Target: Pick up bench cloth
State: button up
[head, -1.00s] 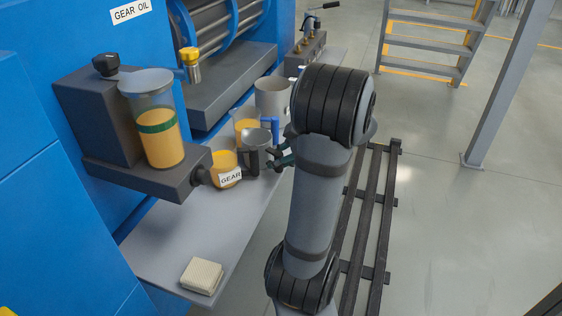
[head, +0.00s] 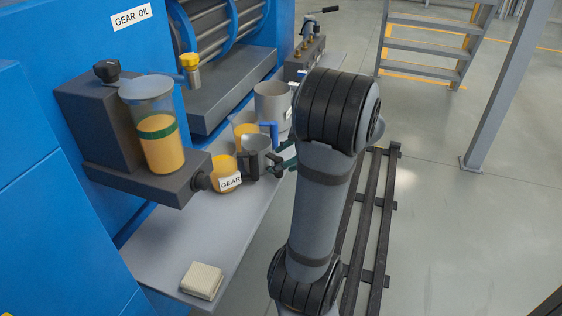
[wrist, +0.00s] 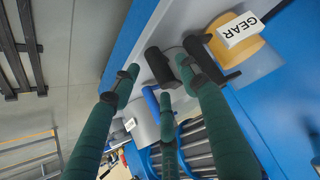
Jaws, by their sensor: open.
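The bench cloth looks to be the pale, ribbed, folded pad (head: 202,280) lying near the front end of the grey bench in the head view. It is not visible in the wrist view. My gripper (head: 284,163) is at the bench's right edge, well behind the cloth and beside the mugs, partly hidden by my arm. In the wrist view its green fingers (wrist: 157,82) are spread, with dark mug handles showing beyond them. I see nothing held between them.
A mug labelled GEAR (head: 224,172), a grey mug (head: 255,150) and a blue-handled jug (head: 244,127) crowd the bench by my gripper. A dispenser (head: 158,130) overhangs the bench. The bench surface (head: 185,240) around the cloth is clear.

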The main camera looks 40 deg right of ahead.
jog(key=p+v, duration=0.2)
jog(key=v, duration=0.6)
jog(key=shift+r, duration=0.25)
jog(key=shift+o, duration=1.1)
jog(key=shift+s+d+r, duration=0.15)
jog(key=shift+s+r, duration=0.25)
jog(key=shift+s, duration=0.2)
jog(key=o, duration=0.7)
